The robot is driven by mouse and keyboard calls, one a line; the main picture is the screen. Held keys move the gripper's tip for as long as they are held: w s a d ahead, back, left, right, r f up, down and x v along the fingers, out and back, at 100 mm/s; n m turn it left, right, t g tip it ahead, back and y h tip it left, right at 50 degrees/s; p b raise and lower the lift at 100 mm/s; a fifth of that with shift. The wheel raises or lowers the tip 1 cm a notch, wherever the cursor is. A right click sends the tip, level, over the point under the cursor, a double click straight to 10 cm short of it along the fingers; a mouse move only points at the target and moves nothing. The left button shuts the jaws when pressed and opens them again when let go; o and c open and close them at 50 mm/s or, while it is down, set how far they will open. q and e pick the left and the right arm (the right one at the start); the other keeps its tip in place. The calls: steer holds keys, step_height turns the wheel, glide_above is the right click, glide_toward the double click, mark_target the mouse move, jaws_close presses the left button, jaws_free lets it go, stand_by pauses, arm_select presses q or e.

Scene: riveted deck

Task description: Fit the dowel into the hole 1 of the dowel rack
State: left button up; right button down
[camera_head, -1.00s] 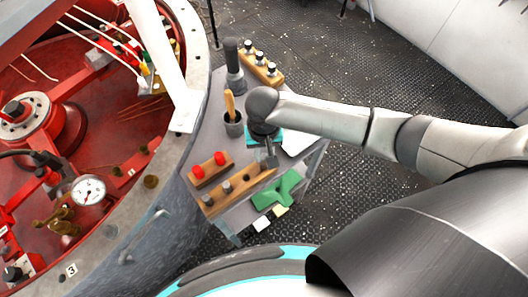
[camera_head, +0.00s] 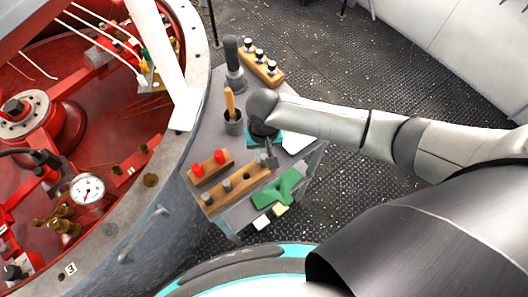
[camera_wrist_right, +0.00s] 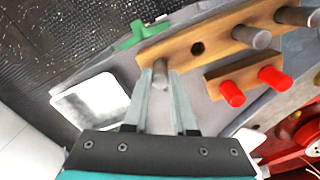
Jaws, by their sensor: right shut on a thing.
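The dowel rack (camera_head: 238,187) is a long wooden block on the grey cart top. It also shows in the wrist view (camera_wrist_right: 222,42), with two grey dowels standing in it and one empty dark hole (camera_wrist_right: 198,48) between them and my gripper. My right gripper (camera_head: 269,160) is at the end of the rack nearest my arm. In the wrist view its fingers (camera_wrist_right: 164,85) are shut on a grey dowel (camera_wrist_right: 160,72). The dowel's far end is at the rack's end; I cannot tell whether it is inside a hole. My left gripper is not in view.
A smaller wooden block with two red pegs (camera_head: 212,169) lies beside the rack. A green piece (camera_head: 280,188), a cup with a wooden handle (camera_head: 233,122), a dark upright tool (camera_head: 233,65) and another peg block (camera_head: 262,68) are close. The red-lined vessel's rim (camera_head: 150,215) borders the cart.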

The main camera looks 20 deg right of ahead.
steer(key=c, duration=0.6)
jaws_free()
steer(key=shift+c, duration=0.2)
step_height(320, 180, up, 15)
steer(key=p, duration=0.2)
